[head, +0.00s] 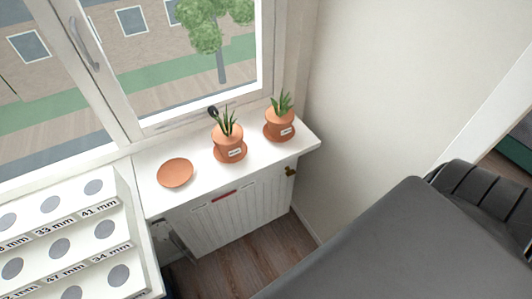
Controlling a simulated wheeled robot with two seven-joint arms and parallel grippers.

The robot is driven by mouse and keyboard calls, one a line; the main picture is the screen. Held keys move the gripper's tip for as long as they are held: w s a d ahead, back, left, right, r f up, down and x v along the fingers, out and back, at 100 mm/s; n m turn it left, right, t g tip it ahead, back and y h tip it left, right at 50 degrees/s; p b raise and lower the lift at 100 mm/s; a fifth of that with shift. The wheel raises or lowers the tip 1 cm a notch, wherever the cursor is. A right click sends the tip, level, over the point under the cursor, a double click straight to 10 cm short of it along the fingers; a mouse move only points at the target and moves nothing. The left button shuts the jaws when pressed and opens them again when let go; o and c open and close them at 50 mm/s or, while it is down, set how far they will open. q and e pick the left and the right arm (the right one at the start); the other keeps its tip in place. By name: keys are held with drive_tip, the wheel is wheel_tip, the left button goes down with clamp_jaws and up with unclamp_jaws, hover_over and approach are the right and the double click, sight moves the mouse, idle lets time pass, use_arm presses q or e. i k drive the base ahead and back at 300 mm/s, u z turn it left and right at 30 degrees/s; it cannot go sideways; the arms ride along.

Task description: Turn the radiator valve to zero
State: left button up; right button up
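A white ribbed radiator (245,213) stands under the windowsill. A small dark brass-coloured fitting (291,171) sits at its upper right end, just below the sill; it looks like the valve, but it is too small to read any mark or setting. The radiator's lower left shows a darker gap beside the shelf unit. Neither of my grippers is in view.
The white windowsill (197,193) holds an empty terracotta saucer (175,173) and two potted plants, one at the middle (229,148) and one at the right (280,125). A white stepped rack (75,245) with grey discs stands left. A large dark grey shape fills the lower right.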

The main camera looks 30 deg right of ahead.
sight(162, 234)
drive_tip(key=u, duration=0.3)
drive_tip(key=k, duration=1.35)
drive_tip(key=z, duration=0.3)
drive_tip(key=i, duration=0.85)
drive_tip(key=z, duration=0.8)
